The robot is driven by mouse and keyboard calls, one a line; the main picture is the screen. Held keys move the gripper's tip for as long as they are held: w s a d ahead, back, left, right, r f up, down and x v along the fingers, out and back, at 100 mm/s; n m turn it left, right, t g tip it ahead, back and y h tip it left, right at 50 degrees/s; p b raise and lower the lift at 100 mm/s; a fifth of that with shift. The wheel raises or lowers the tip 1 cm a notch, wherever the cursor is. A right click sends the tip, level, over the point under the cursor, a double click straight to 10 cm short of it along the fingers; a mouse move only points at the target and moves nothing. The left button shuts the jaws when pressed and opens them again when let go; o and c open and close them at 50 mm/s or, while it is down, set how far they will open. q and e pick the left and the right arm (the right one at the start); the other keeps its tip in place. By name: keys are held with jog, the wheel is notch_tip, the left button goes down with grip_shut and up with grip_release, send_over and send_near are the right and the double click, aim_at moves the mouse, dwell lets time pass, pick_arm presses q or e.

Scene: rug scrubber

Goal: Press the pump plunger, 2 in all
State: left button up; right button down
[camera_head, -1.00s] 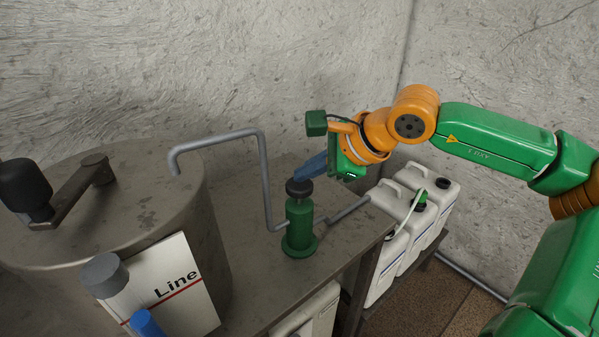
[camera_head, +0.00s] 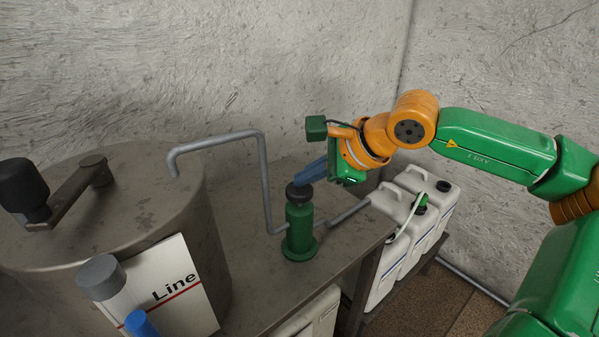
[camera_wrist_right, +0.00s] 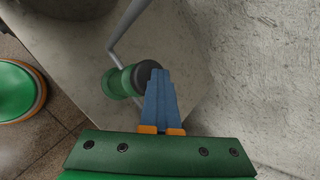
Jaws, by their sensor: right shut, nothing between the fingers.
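The hand pump (camera_head: 300,228) is a green upright cylinder on a round foot, standing on the grey bench. Its plunger (camera_head: 296,192) is a black round knob on top, with little or no rod showing under it. My right gripper (camera_head: 303,181) is shut and empty, its blue fingers slanting down to the knob's upper right edge. The right wrist view shows the plunger (camera_wrist_right: 145,72) beside the shut fingertips (camera_wrist_right: 157,73), which overlap its edge. I cannot tell whether they touch it. My left gripper is not in view.
A bent grey pipe (camera_head: 263,165) rises from the pump toward a metal drum (camera_head: 140,185) with a crank (camera_head: 70,190). A grey hose stub (camera_head: 350,211) leaves the pump's right side. White canisters (camera_head: 425,190) stand right of the bench (camera_head: 250,265), near the wall.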

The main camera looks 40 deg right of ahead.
aim_at(306, 189)
jog(key=shift+w+r+p, duration=0.1)
jog(key=shift+r+p, duration=1.7)
jog(key=shift+r, duration=0.35)
notch_tip(306, 189, up, 5)
jog(key=p, duration=0.4)
jog(key=shift+d, duration=0.1)
dwell(1.2)
